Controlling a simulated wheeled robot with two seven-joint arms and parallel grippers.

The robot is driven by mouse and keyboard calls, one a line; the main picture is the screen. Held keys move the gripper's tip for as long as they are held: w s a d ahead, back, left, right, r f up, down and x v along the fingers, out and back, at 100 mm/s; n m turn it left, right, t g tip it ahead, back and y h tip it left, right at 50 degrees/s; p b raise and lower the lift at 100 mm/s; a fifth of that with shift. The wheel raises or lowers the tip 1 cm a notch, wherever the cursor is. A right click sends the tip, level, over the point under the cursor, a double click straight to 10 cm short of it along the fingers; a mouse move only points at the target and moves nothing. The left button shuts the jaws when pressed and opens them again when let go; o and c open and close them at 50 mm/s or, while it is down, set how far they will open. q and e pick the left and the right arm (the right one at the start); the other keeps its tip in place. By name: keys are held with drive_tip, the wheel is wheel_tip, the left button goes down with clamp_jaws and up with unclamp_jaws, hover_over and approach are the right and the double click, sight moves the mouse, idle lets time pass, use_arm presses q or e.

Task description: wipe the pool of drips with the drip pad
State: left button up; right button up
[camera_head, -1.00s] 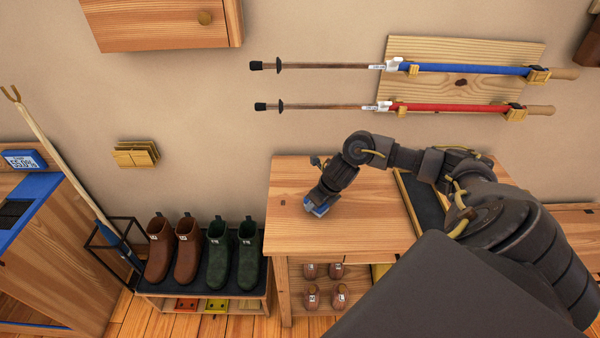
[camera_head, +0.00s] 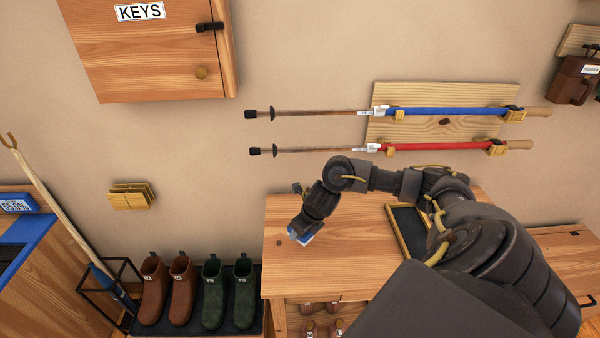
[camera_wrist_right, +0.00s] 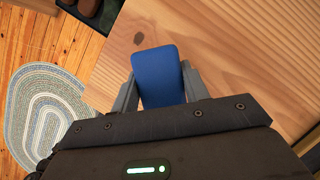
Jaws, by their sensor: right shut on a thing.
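The blue drip pad (camera_wrist_right: 158,76) is between the two fingers of my right gripper (camera_wrist_right: 160,88) in the right wrist view. In the head view the right gripper (camera_head: 303,232) is shut on the pad (camera_head: 304,239), low over the left part of the wooden bench top (camera_head: 345,270). I cannot tell whether the pad touches the wood. No pool of drips can be made out; the bench top I see looks bare, and the gripper and pad may hide some of it. My left gripper is not in view.
A dark tray (camera_head: 408,230) with a wooden rim lies on the bench, right of the gripper. Trekking poles (camera_head: 440,112) hang on the wall behind. The bench's front left is free.

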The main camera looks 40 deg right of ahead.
drive_tip(key=shift+s+r+p, duration=0.1)
drive_tip(key=shift+r+p, duration=0.45)
drive_tip(key=shift+r, duration=0.55)
